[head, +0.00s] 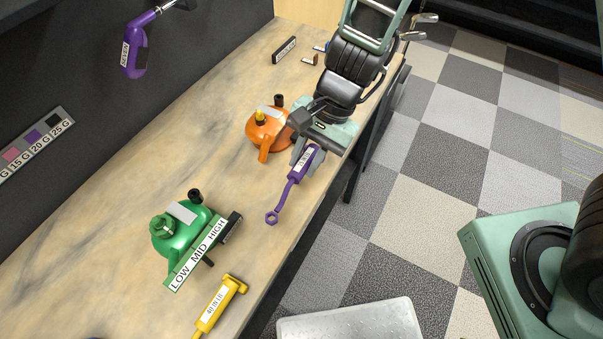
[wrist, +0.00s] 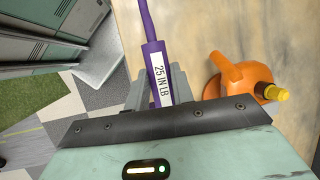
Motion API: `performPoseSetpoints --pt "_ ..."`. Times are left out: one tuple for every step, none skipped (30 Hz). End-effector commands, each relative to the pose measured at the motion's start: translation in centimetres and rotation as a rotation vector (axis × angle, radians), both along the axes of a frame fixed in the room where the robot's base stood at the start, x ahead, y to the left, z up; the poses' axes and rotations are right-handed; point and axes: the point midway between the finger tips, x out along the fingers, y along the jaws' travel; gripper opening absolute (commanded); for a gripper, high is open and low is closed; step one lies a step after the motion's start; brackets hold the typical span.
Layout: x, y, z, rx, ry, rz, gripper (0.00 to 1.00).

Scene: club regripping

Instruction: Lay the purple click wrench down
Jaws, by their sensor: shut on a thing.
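The purple click wrench (head: 295,177) is held in my gripper (head: 307,158) over the right edge of the workbench, its ring end pointing down and left in the head view. In the wrist view the wrench (wrist: 151,45) stands out from between the two grey fingers of my gripper (wrist: 157,88), with a white label reading 25 IN LB. The fingers are shut on its handle. I cannot tell whether the wrench touches the bench top.
An orange device (head: 267,128) sits just left of my gripper. A green device (head: 182,236) with a LOW MID HIGH plate and a yellow tool (head: 219,306) are nearer on the bench (head: 130,190). Bare bench lies between orange and green. A purple-handled tool (head: 135,50) hangs on the wall.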

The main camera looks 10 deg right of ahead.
Motion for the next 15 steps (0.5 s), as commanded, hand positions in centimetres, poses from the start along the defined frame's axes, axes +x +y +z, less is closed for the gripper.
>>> performPoseSetpoints --pt "0.0 0.0 -0.5 0.0 0.002 0.0 0.0" --pt "0.0 0.0 -0.9 0.0 0.002 0.0 0.0" --pt "0.0 0.0 -1.5 -0.002 0.003 0.0 0.0" --pt "0.0 0.0 -2.0 -0.002 0.003 -0.002 0.0" --pt "0.0 0.0 -2.4 -0.002 0.003 0.0 0.0" --pt "0.0 0.0 -2.9 -0.001 0.003 -0.001 0.0" --pt "0.0 0.0 -3.2 0.0 0.002 0.0 0.0" --pt "0.0 0.0 -3.5 -0.001 0.001 -0.003 0.0" --pt "0.0 0.0 -3.7 0.0 0.001 -0.002 0.0" --pt "0.0 0.0 -3.8 0.0 0.0 0.0 0.0" --pt "0.0 0.0 -3.8 0.001 -0.001 0.0 0.0" --pt "0.0 0.0 -3.8 0.001 -0.001 0.001 0.0" --pt "0.0 0.0 -3.8 0.001 -0.001 0.001 0.0" --pt "0.0 0.0 -3.8 0.001 -0.001 0.001 0.0" --pt "0.0 0.0 -3.8 0.001 -0.001 0.001 0.0"
